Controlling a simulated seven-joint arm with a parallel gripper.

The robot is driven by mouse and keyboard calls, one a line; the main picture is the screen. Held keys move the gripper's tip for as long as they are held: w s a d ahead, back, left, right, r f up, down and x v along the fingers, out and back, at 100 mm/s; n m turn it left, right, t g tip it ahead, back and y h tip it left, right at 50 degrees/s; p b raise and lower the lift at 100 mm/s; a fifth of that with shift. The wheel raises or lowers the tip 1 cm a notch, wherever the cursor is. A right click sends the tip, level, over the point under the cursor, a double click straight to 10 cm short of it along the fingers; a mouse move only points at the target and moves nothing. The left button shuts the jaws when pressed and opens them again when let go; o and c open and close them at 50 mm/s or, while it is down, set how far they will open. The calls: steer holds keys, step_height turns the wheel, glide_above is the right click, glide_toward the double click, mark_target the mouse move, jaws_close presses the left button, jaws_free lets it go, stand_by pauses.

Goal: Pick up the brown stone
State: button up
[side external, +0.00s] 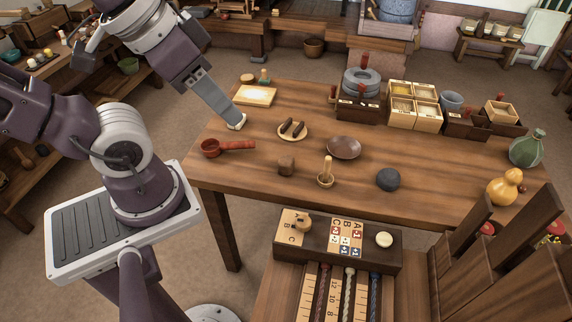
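A small brown block-like stone (286,166) sits on the wooden table (440,172), towards its front edge and left of the middle. A rounder dark grey stone (388,180) lies further right on the same table. My gripper (236,121) reaches down over the left part of the table, up and left of the brown stone and clearly apart from it. Its grey fingers are seen edge-on, with a small pale piece at the tip that may be a pad or a separate object. Whether the fingers are open or shut does not show.
A red-brown ladle (226,147), a plate with dark pieces (293,131), a brown bowl (343,148) and a small cup with a pestle (325,176) surround the stone. Millstones (361,80) and boxes (415,104) stand behind; a gourd (504,188) and green bottle (527,149) stand right.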

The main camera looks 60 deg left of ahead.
steer(key=o, duration=0.7)
